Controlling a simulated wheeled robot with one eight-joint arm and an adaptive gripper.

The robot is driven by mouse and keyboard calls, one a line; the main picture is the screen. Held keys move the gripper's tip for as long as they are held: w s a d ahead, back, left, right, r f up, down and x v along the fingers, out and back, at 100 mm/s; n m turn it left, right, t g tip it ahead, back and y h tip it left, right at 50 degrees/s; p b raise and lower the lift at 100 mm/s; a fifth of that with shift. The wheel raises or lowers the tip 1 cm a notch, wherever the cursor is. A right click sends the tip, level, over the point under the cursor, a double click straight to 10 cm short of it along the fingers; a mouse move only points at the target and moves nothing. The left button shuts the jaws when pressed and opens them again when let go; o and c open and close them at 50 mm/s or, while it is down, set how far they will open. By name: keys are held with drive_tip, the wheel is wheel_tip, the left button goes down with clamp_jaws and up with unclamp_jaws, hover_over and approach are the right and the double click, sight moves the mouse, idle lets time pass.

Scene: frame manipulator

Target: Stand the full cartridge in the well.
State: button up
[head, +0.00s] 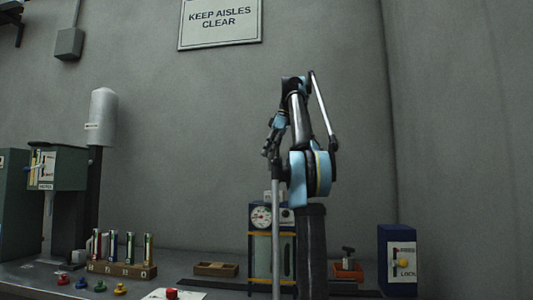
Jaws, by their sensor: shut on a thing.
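My gripper (268,152) is at the end of my raised blue and black arm, in the middle of the head view, well above the bench. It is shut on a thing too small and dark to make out. Several slim cartridges (130,247) with differently coloured parts stand upright in a wooden rack (120,270) at the left. I cannot tell which is full. A small open wooden box (215,269) lies right of the rack. I cannot tell which thing is the well.
A blue cabinet with a gauge (261,217) stands behind my arm, partly hidden. An orange tray (347,270) and a blue lock box (398,260) stand at the right. Coloured knobs (100,286) and a red button (171,294) are in front. A green machine (57,168) stands at the left.

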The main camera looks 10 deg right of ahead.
drive_tip(key=shift+f, duration=6)
drive_tip(key=shift+s+f, duration=0.1)
drive_tip(key=shift+f, duration=0.15)
drive_tip(key=o, duration=1.3)
drive_tip(key=shift+c, duration=0.2)
drive_tip(key=shift+o, duration=0.5)
drive_tip(key=shift+d+r, duration=0.1)
drive_tip(key=v, duration=1.1)
drive_tip(key=shift+r, duration=0.3)
drive_tip(key=shift+d, duration=0.1)
